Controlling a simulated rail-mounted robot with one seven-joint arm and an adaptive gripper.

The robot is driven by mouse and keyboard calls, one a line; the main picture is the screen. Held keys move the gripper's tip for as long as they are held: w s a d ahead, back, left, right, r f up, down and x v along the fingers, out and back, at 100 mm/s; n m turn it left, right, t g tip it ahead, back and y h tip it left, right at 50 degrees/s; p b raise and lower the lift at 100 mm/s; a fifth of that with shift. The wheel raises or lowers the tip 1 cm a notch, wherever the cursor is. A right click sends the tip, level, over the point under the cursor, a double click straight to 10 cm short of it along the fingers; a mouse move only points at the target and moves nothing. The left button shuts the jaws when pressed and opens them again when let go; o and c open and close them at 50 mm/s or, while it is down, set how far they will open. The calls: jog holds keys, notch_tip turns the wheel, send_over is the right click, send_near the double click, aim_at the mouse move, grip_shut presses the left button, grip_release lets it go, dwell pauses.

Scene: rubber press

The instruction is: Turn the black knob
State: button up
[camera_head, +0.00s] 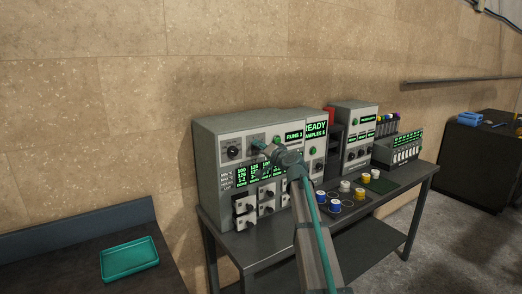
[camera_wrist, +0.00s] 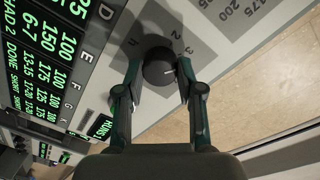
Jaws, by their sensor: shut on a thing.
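The black knob (camera_wrist: 159,66) sits on a dark grey scale plate on the machine's front panel. A short white pointer mark shows on its face, toward the lower right in the wrist view. My gripper (camera_wrist: 158,68) has one finger on each side of the knob and is shut on it. In the head view my gripper (camera_head: 258,146) reaches the upper part of the grey machine (camera_head: 210,135), and the held knob is hidden behind it there.
Another dark knob (camera_head: 233,152) sits left of my gripper. A green-lettered display (camera_head: 246,174) and smaller knobs lie below. More instruments (camera_head: 357,125) and several coloured jars (camera_head: 335,206) stand to the right. A teal tray (camera_head: 130,258) lies on the left bench.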

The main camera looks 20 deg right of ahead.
jog(key=shift+m+p, duration=0.65)
jog(key=shift+m, duration=3.05)
jog(key=o, duration=1.2)
jog(key=shift+c, duration=0.2)
jog(key=shift+s+d, duration=0.1)
jog(key=v, duration=1.1)
jog(key=shift+s+d+r, duration=0.15)
jog(key=shift+s+d, duration=0.1)
jog(key=shift+s, duration=0.1)
